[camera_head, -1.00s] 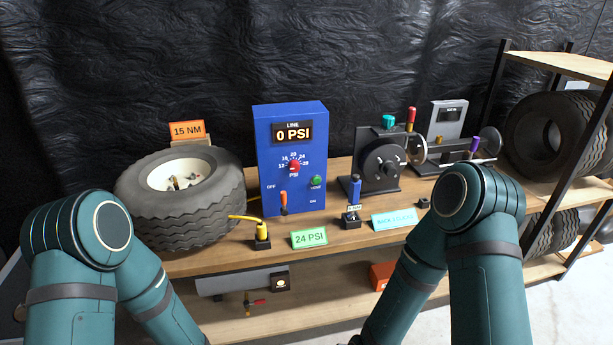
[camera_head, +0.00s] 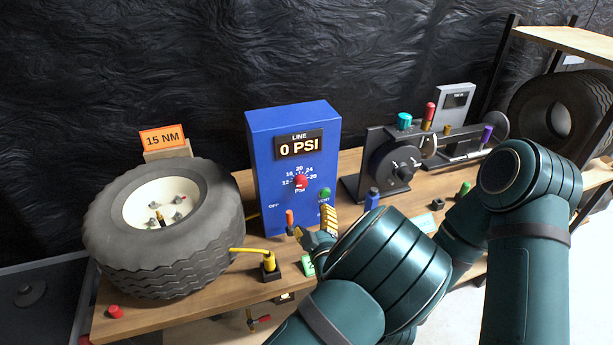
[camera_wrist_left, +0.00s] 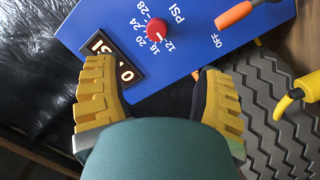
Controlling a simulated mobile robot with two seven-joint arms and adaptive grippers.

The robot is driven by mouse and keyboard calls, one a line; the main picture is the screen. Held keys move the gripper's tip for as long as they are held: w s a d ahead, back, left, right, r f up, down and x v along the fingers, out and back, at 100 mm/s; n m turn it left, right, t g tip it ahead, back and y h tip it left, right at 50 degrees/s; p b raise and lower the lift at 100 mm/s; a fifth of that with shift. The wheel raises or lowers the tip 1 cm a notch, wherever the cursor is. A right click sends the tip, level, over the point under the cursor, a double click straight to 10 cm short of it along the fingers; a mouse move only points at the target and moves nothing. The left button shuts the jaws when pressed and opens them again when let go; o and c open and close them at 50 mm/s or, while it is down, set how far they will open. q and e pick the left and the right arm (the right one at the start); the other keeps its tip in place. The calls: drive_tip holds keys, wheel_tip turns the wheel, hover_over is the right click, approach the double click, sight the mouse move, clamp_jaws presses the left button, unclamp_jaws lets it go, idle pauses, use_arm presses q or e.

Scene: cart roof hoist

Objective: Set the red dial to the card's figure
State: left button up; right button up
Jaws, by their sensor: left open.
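The red dial (camera_head: 300,182) is on the front of the blue box (camera_head: 262,150), in a ring of figures from 12 to 28. Its pointer is too small to read surely. The display (camera_head: 299,145) reads 0 PSI. The green card (camera_head: 307,266), 24 PSI in the earlier view, is mostly hidden behind my left arm. My left gripper (camera_head: 320,228) is open and empty, just in front of the box, below and right of the dial. In the left wrist view the dial (camera_wrist_left: 158,30) lies beyond the gap between the yellow fingers (camera_wrist_left: 156,70), apart from them. My right gripper is not visible.
A green button (camera_head: 325,193) and an orange-handled lever (camera_head: 290,220) sit close to the left gripper. A black-wheeled machine (camera_head: 395,165) stands right of the box.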

sight(303, 185)
use_arm(q)
drive_tip(key=x, duration=1.3)
drive_tip(key=shift+w+r+b, duration=0.2)
drive_tip(key=shift+w+b, duration=0.2)
clamp_jaws()
